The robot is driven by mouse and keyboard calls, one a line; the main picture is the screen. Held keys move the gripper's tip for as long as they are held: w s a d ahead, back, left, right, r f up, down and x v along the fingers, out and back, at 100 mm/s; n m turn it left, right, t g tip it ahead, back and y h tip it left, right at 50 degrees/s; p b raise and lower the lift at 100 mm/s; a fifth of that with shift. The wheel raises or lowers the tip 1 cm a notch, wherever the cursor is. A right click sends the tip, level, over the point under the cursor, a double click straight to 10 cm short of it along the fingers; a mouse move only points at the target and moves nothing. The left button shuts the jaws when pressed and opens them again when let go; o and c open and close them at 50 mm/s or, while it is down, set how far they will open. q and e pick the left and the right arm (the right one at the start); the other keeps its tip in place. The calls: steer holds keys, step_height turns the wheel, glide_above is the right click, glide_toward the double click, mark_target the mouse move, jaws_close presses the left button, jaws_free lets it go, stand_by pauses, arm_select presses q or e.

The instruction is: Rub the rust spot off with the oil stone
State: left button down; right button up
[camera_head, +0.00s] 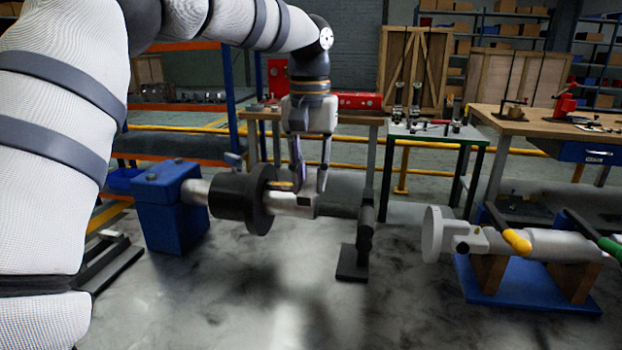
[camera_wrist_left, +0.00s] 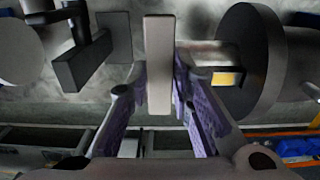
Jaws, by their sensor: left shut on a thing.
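My left gripper (camera_head: 311,186) points down over the shaft (camera_head: 290,203), just right of the dark round flange (camera_head: 257,200). In the left wrist view, the gripper (camera_wrist_left: 160,98) is shut on a long, flat grey bar that looks like the oil stone (camera_wrist_left: 159,60). A yellow-orange patch, seemingly the rust spot (camera_wrist_left: 226,78), is on the shaft close to the flange (camera_wrist_left: 250,62). It also shows in the head view (camera_head: 284,186), beside the fingers. The stone appears apart from the patch, to its left in the wrist view. I cannot tell whether it touches the shaft. My right gripper is not in view.
A blue block (camera_head: 172,215) holds the shaft's left end, and a dark stand (camera_head: 355,262) is at its right. On the right, another shaft assembly (camera_head: 540,245) rests on a blue base (camera_head: 525,288). Workbenches stand behind. The front of the grey surface (camera_head: 300,315) is clear.

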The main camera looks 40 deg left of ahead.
arm_select(q)
steer(key=shift+r, duration=0.1)
steer(key=shift+s+d+r+p, duration=0.2)
steer(key=shift+s+p, duration=0.1)
steer(key=shift+s, duration=0.1)
steer(key=shift+s+d+f, duration=0.25)
steer(key=shift+s+d, duration=0.05)
steer(key=shift+s, duration=0.3)
steer(key=shift+w+a+f, duration=0.25)
steer(key=shift+w+f, duration=0.1)
steer(key=shift+w, duration=0.2)
steer(key=shift+w+a+b, duration=0.25)
steer(key=shift+w+b, duration=0.05)
steer(key=shift+w, duration=0.2)
steer(key=shift+r, duration=0.15)
steer(key=shift+r, duration=0.1)
step_height(320, 180, up, 7)
steer(key=shift+f+p, duration=0.1)
steer(key=shift+p, duration=0.2)
